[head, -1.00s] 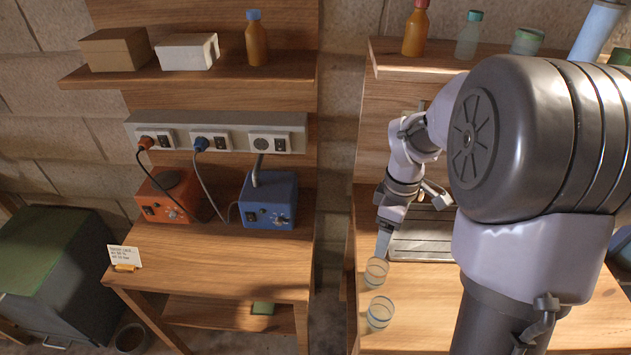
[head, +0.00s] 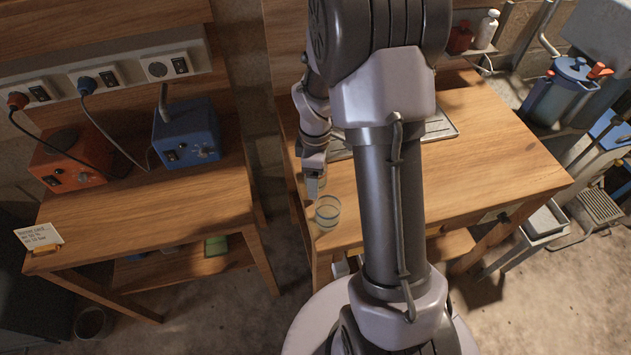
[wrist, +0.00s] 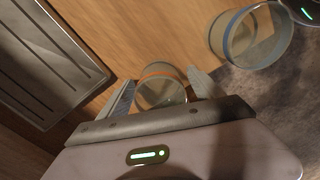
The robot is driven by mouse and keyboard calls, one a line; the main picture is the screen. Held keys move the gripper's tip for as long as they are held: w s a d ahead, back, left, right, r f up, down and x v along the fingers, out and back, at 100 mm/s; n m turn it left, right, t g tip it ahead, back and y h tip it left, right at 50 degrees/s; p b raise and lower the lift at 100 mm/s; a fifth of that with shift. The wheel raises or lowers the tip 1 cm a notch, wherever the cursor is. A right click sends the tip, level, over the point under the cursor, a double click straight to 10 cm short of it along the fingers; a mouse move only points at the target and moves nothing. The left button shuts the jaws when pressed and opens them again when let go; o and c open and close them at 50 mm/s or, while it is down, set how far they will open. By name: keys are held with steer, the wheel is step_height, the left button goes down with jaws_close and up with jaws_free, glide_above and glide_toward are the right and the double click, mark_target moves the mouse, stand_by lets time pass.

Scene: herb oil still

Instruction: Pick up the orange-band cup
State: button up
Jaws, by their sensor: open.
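The orange-band cup (wrist: 161,95) is a clear cup with an orange ring at its rim. In the wrist view it sits between the two fingers of my gripper (wrist: 163,84), which is open, with a finger on each side. I cannot tell whether either finger touches it. A second clear cup with a blue band (wrist: 252,38) stands to the right in the wrist view. In the head view my gripper (head: 314,183) is at the far cup and partly hides it. The nearer cup (head: 327,213) stands close to the left edge of the wooden table (head: 480,165).
A grooved metal tray (head: 438,128) lies on the table behind my arm; it fills the left of the wrist view (wrist: 45,60). A gap separates this table from the left bench (head: 150,210), which holds an orange box (head: 75,160) and a blue box (head: 187,135).

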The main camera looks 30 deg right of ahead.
steer(key=c, duration=1.4)
